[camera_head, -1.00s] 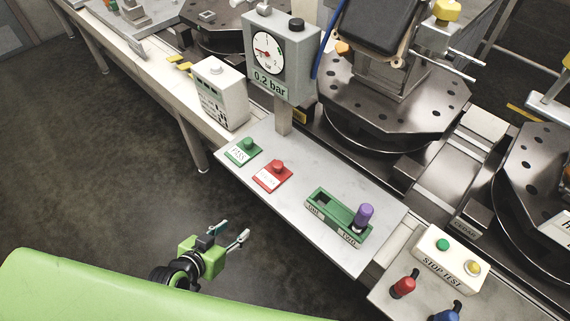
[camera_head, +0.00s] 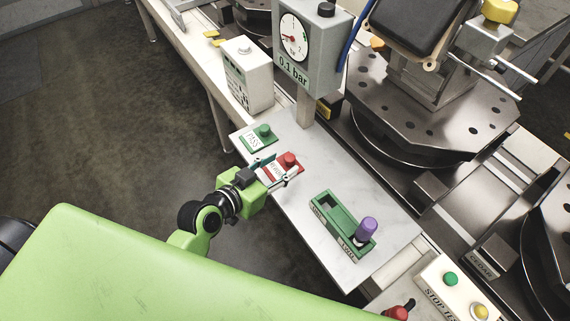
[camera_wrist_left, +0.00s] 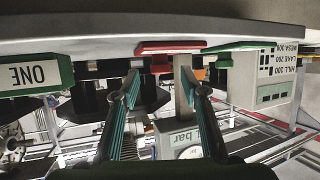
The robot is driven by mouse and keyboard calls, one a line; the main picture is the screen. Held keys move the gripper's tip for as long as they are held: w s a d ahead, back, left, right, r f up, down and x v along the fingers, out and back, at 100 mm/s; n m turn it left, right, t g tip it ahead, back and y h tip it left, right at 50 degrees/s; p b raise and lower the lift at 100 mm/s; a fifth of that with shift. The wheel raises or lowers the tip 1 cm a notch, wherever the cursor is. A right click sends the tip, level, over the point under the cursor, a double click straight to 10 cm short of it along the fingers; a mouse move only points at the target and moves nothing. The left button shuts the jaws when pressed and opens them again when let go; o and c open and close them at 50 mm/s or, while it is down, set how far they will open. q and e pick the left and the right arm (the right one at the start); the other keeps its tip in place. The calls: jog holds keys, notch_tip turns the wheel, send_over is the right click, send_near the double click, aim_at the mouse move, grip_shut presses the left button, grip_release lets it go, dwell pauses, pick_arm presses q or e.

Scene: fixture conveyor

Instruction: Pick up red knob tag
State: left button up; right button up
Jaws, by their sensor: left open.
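The red knob tag (camera_head: 289,160) lies flat on the light bench plate, a red card with a white label and a round red knob. In the left wrist view, which looks upside down, the red tag (camera_wrist_left: 170,47) hangs from the top with its knob in line with the gap between the fingers. My left gripper (camera_head: 280,170) is open, low over the plate's near edge, its fingers pointing at the knob and partly covering the card. In the wrist view its fingers (camera_wrist_left: 162,88) stand apart with nothing gripped. I cannot tell whether the knob is between the tips. My right gripper is not in view.
A green PASS knob tag (camera_head: 262,135) lies just behind-left. A green two-slot tray (camera_head: 327,213) holds a purple peg (camera_head: 366,229) to the right. A gauge (camera_head: 308,45) on a post and a white box (camera_head: 247,75) stand behind. Bare plate separates red tag and tray.

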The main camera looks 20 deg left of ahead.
aim_at(286, 160)
pick_arm(q)
jog(key=x, duration=0.5)
jog(key=shift+w, duration=0.2)
jog(key=c, duration=1.1)
